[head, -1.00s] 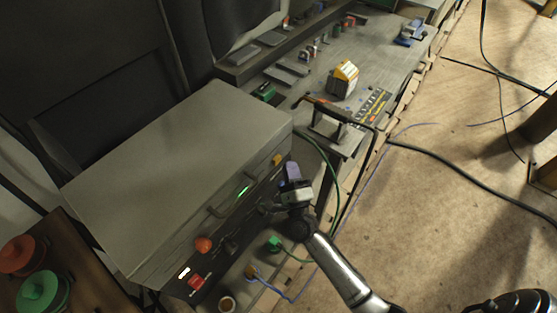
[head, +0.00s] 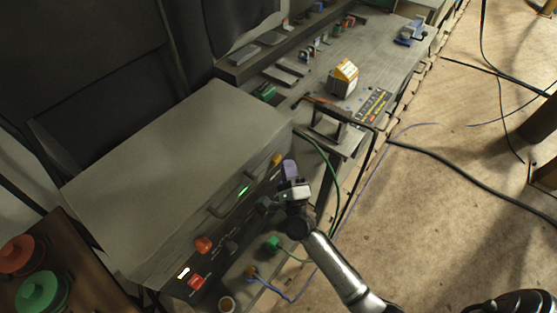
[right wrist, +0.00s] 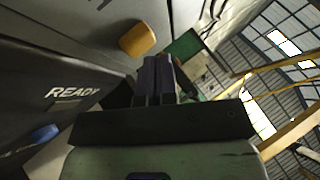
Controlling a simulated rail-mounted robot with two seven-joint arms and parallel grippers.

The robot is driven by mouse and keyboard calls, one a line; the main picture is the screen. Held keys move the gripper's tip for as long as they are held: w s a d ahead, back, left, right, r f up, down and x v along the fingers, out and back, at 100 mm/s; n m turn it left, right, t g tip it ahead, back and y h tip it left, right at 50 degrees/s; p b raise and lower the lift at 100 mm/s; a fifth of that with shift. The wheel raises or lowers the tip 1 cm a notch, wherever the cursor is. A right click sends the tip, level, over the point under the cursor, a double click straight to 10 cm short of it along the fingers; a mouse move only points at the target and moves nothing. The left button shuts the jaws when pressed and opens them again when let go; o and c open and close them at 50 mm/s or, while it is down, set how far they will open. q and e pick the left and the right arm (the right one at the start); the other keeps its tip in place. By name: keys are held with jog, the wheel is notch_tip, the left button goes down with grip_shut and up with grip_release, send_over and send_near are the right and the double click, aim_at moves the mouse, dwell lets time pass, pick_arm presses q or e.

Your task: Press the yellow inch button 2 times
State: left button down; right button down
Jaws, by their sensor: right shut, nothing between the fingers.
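The yellow button (head: 277,159) sits at the far upper end of the grey cabinet's front panel. In the right wrist view it is a rounded yellow-orange block (right wrist: 138,40) on a grey face. My right gripper (head: 290,169) is shut and empty, its purple-grey fingertips just right of the button in the head view. In the right wrist view the shut fingers (right wrist: 156,76) are below and slightly right of the button. A gap shows between them there. My left gripper is not in view.
The grey cabinet (head: 190,165) carries a handle, a lit green light (head: 243,190), an orange-red knob (head: 203,244) and a red switch (head: 196,282). A READY label (right wrist: 72,92) and a blue part (right wrist: 45,132) show in the wrist view. Cables cross the open floor at right.

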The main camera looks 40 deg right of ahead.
jog(key=shift+w, duration=0.15)
jog(key=shift+w+a, duration=0.15)
jog(key=shift+w, duration=0.2)
dwell(0.6)
jog(key=shift+s, duration=0.15)
jog(key=shift+s+d, duration=0.25)
jog(key=shift+s, duration=0.5)
